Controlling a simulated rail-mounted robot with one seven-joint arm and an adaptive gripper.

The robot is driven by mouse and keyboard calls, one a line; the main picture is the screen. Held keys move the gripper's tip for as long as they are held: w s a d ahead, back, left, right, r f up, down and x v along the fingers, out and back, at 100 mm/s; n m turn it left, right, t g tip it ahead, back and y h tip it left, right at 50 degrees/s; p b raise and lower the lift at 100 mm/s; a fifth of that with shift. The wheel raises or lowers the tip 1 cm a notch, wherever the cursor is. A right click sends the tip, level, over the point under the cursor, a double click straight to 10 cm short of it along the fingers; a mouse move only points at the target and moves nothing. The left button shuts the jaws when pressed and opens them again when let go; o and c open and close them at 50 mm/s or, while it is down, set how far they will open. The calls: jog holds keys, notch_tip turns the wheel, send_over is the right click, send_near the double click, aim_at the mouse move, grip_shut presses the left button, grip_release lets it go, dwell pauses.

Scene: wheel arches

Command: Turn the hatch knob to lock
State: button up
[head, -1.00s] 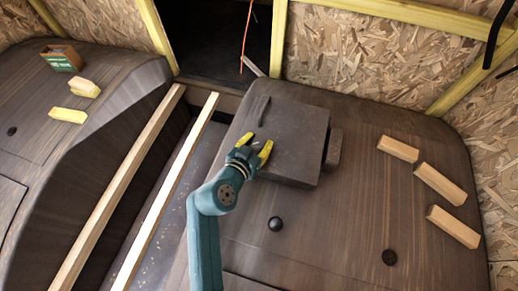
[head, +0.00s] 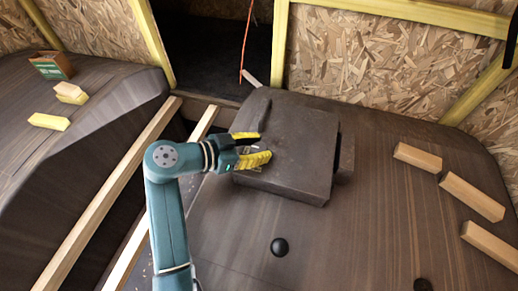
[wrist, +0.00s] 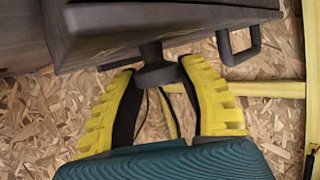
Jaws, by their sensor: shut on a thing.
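The hatch (head: 305,150) is a dark, raised panel on the right wheel arch. My gripper (head: 262,147), with yellow fingers and a teal body, is at the hatch's left side in the head view. In the wrist view, the dark knob (wrist: 157,72) sticks out from the hatch's edge (wrist: 165,32), between the fingertips of my gripper (wrist: 158,80). The fingers are shut on the knob from both sides. In the head view the fingers hide the knob.
Several wooden blocks (head: 472,196) lie on the right of the arch. A green-labelled box (head: 50,66) and yellowish blocks (head: 50,122) are on the left arch. Wooden beams (head: 115,190) cross the gap.

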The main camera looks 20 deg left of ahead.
jog(key=shift+f, duration=0.4)
jog(key=o, duration=1.1)
jog(key=shift+o, duration=0.2)
jog(key=shift+r, duration=0.2)
jog(key=v, duration=1.2)
jog(key=shift+w+r, duration=0.1)
